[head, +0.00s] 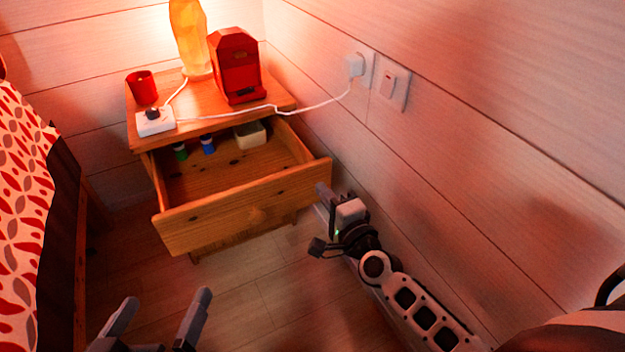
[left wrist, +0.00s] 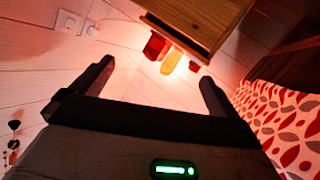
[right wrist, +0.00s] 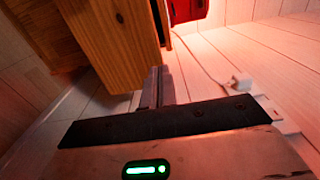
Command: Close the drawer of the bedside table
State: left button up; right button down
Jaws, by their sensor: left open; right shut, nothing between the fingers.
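The wooden bedside table (head: 145,136) stands against the wall, and its drawer (head: 230,217) is pulled well out. The drawer front also fills the upper left of the right wrist view (right wrist: 122,42). My right gripper (head: 321,189) is shut and empty, its tips beside the right end of the drawer front; I cannot tell if they touch. Its fingers also show in the right wrist view (right wrist: 155,85). My left gripper (head: 166,302) is open and empty, low in front of the drawer. In the left wrist view, wooden furniture (left wrist: 205,22) shows beyond its open fingers.
On the tabletop are a lit lamp (head: 190,38), a red machine (head: 236,66), a red cup (head: 142,88) and a white power strip (head: 155,121). A cord runs to a wall socket (head: 356,66). The drawer holds small bottles and a pale box (head: 250,135). The bed (head: 25,190) is left.

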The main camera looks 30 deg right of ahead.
aim_at(306, 169)
pick_arm(q)
jog(key=shift+d+r+b, duration=0.1)
jog(key=shift+d+b, duration=0.05)
jog(key=shift+b, duration=0.2)
pick_arm(e)
jog(key=w, duration=0.5)
jog(key=shift+w+a, duration=0.1)
jog(key=shift+w, duration=0.25)
